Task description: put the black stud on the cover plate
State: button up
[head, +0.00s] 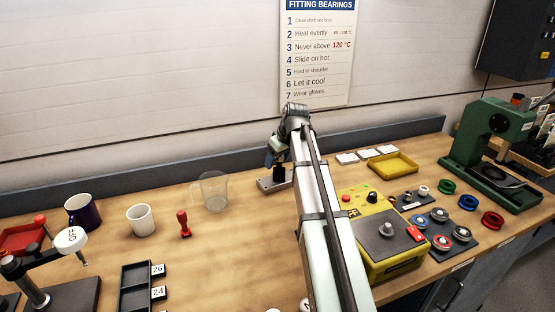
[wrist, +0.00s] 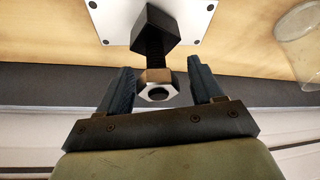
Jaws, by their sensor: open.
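The cover plate (head: 268,185) is a pale metal plate with dark holes, lying on the bench beyond my arm. It also shows at the top of the wrist view (wrist: 191,20). The black stud (head: 279,172) is at the plate in the head view. In the wrist view its black hex head (wrist: 156,30) is over the plate, and its threaded shank runs toward me to a silver nut. My gripper (wrist: 161,68) is open, with one finger on each side of the shank and nut and gaps visible. In the head view my gripper (head: 275,158) is partly hidden by my arm.
A clear beaker (head: 214,191) stands left of the plate, with a red-handled stamp (head: 184,224) and a white mug (head: 140,219) farther left. To the right are white tiles (head: 347,158), a yellow tray (head: 393,162) and a yellow control box (head: 398,258). The wall is behind.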

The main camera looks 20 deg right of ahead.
jog(key=v, duration=1.2)
